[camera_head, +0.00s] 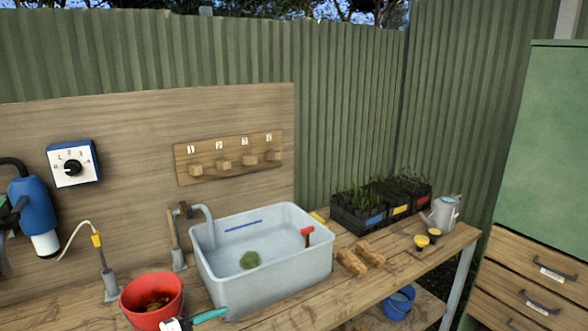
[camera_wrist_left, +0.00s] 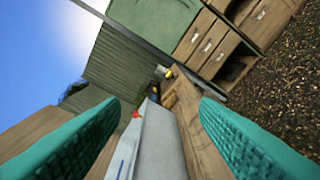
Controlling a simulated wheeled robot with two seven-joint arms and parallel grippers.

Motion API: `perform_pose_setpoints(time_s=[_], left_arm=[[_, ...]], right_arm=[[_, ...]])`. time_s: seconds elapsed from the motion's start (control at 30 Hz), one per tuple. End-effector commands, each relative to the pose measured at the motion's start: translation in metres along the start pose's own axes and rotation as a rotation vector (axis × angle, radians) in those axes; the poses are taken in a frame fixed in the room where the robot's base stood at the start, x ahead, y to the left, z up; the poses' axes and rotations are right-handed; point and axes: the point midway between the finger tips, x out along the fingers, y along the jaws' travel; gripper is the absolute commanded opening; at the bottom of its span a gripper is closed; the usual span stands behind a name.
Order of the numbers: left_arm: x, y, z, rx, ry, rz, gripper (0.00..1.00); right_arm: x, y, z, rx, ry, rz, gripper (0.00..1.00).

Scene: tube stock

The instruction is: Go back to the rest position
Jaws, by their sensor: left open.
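My left gripper (camera_head: 196,320) shows at the bottom edge of the head view, with a white part and a teal finger in front of the grey basin and beside the red bucket. In the left wrist view my left gripper (camera_wrist_left: 160,103) has its two teal fingers wide apart with nothing held between them. The basin wall and bench show beyond the fingers there. Most of the left arm is out of the head view. My right gripper is not in view.
The grey water basin (camera_head: 270,282) and red bucket (camera_head: 152,300) stand on the wooden bench (camera_head: 345,300). Black plant trays (camera_head: 355,215) and a watering can (camera_head: 443,212) stand at the right. A dial (camera_head: 73,167) and peg rack (camera_head: 228,158) are on the back board.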

Motion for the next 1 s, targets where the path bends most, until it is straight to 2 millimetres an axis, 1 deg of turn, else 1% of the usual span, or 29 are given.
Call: perform_pose_setpoints(time_s=[0.03,0.1,0.17,0.2,0.27,0.37,0.47,0.5,0.57,0.6,0.63,0.7,0.8,0.9,1.0], left_arm=[[0.000,0.007,0.011,-0.046,0.007,0.123,0.56],[-0.006,0.021,0.018,-0.112,0.049,0.287,0.56],[-0.016,0.029,0.018,-0.180,0.110,0.412,0.56],[-0.024,0.031,0.016,-0.229,0.162,0.486,0.56],[-0.040,0.031,0.009,-0.312,0.253,0.580,0.56],[-0.068,0.016,-0.005,-0.465,0.437,0.686,0.56],[-0.098,-0.016,-0.016,-0.630,0.646,0.722,0.56],[-0.111,-0.033,-0.019,-0.698,0.733,0.715,0.56],[-0.127,-0.060,-0.018,-0.799,0.859,0.682,0.56],[-0.138,-0.079,-0.016,-0.861,0.937,0.648,0.56],[-0.145,-0.093,-0.013,-0.904,0.991,0.618,0.56],[-0.159,-0.122,-0.004,-0.990,1.093,0.541,0.56],[-0.174,-0.155,0.012,-1.086,1.202,0.427,0.56],[-0.186,-0.182,0.032,-1.164,1.281,0.311,0.56],[-0.197,-0.204,0.051,-1.226,1.338,0.197,0.56]], right_arm=[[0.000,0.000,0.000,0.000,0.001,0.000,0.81],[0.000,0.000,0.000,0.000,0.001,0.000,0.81],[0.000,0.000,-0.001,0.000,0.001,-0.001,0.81],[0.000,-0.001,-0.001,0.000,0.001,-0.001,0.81],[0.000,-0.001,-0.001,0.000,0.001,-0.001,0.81],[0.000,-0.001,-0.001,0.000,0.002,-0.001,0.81],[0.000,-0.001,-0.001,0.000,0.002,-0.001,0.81],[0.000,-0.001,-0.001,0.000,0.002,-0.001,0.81],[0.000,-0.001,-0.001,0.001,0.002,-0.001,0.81],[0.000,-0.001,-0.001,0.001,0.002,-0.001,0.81],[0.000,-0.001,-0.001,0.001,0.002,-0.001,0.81],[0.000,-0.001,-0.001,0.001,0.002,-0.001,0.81],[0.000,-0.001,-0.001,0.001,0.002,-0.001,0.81],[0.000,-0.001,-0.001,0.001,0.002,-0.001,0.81],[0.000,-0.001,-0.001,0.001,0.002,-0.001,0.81]])
